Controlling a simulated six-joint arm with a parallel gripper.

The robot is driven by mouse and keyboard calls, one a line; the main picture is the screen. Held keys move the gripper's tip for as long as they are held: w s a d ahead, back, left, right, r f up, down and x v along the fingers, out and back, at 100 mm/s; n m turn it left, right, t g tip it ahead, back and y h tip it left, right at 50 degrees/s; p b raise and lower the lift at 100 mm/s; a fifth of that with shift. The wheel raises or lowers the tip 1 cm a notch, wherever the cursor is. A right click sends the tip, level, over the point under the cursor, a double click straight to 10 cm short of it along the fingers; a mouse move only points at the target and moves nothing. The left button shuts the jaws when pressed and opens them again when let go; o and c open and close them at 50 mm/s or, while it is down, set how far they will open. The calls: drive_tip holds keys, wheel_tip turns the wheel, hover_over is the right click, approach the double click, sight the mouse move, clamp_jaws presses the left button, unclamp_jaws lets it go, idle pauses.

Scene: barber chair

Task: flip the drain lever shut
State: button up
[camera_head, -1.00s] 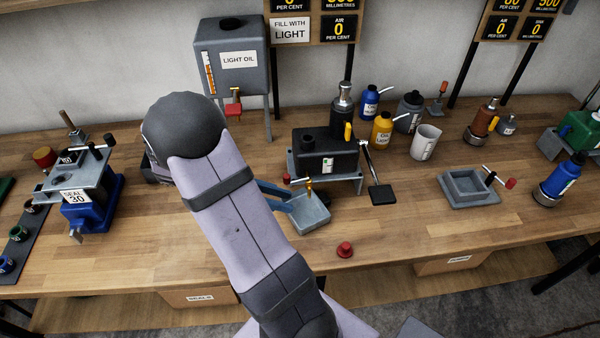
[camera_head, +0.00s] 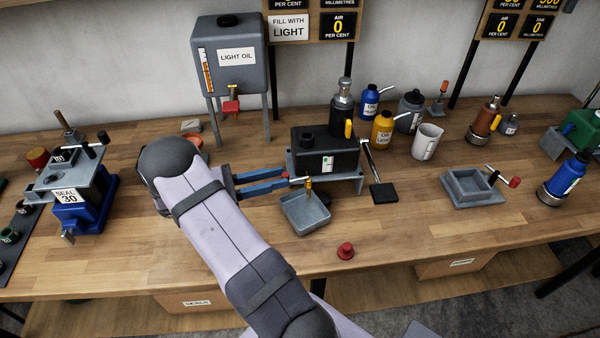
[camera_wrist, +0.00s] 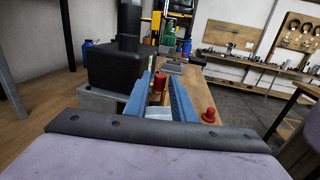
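The black tank (camera_head: 337,150) stands on a grey stand, with a brass drain tap (camera_head: 308,186) at its front. The drain lever (camera_head: 285,175) has a red knob and points left from the tap. My gripper (camera_head: 284,181) comes from the left with its two blue fingers at the lever. In the wrist view, my gripper (camera_wrist: 160,78) is open, and the lever's red knob (camera_wrist: 159,84) shows between the fingers, with brass beyond it. I cannot tell whether a finger touches the knob. A grey drip tray (camera_head: 305,213) sits below the tap.
A red cap (camera_head: 345,250) lies on the bench (camera_head: 400,232) in front. A black pad (camera_head: 384,193) on a lever arm is right of the tank. The light oil tank (camera_head: 230,75) stands behind on legs. Bottles and a beaker (camera_head: 427,142) are at the back right.

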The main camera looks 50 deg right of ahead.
drive_tip(key=shift+p+x, duration=1.5)
drive_tip(key=shift+x, duration=2)
clamp_jaws()
